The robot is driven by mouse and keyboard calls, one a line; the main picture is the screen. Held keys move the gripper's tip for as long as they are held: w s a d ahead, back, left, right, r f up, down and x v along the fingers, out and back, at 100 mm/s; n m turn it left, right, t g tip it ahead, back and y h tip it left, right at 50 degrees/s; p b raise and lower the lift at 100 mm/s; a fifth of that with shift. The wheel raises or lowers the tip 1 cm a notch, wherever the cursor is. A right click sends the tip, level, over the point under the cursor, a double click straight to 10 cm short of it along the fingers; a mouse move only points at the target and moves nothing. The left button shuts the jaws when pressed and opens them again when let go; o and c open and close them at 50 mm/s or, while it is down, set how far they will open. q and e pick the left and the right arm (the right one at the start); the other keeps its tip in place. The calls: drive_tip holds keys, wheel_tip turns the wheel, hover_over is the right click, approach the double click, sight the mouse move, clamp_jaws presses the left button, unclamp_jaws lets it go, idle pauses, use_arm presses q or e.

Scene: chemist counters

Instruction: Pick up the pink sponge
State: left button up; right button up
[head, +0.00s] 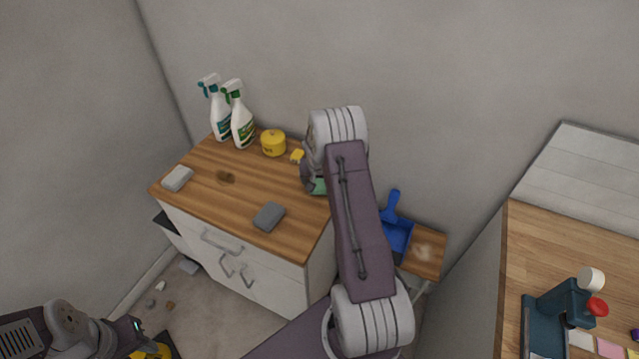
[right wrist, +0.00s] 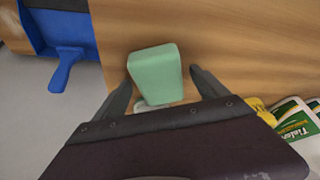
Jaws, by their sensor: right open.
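I cannot make out a pink sponge in either view. A green sponge-like block (right wrist: 155,72) lies on the wooden counter top, between the spread fingers of my right gripper (right wrist: 160,88) in the right wrist view. The gripper is open and holds nothing. In the head view the green block (head: 318,187) is mostly hidden by my right arm. A light grey block (head: 177,178) and a dark grey block (head: 268,216) lie on the same counter. My left arm shows at the lower left of the head view; the state of its jaws is unclear.
Two spray bottles (head: 241,118) and a yellow tub (head: 273,143) stand at the counter's back. A blue dustpan (head: 397,235) is to the right, on a lower wooden surface. Another counter (head: 560,240) stands at far right. The counter's middle is mostly clear.

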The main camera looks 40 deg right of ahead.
idle(0.3)
drive_tip(key=c, duration=1.6)
drive_tip(key=shift+o, duration=0.2)
drive_tip(key=shift+r+p, duration=0.45)
drive_tip(key=shift+p, duration=0.05)
drive_tip(key=r, duration=0.2)
drive_tip(key=s+r+b, duration=0.1)
drive_tip(key=r, duration=0.1)
drive_tip(key=s+r, duration=0.6)
drive_tip(key=s, duration=0.4)
drive_tip(key=shift+s+a+r+b, duration=0.25)
drive_tip(key=shift+s+a+b, duration=0.1)
drive_tip(key=shift+a+b, duration=0.1)
drive_tip(key=o, duration=0.7)
drive_tip(key=shift+c, duration=0.2)
drive_tip(key=c, duration=0.4)
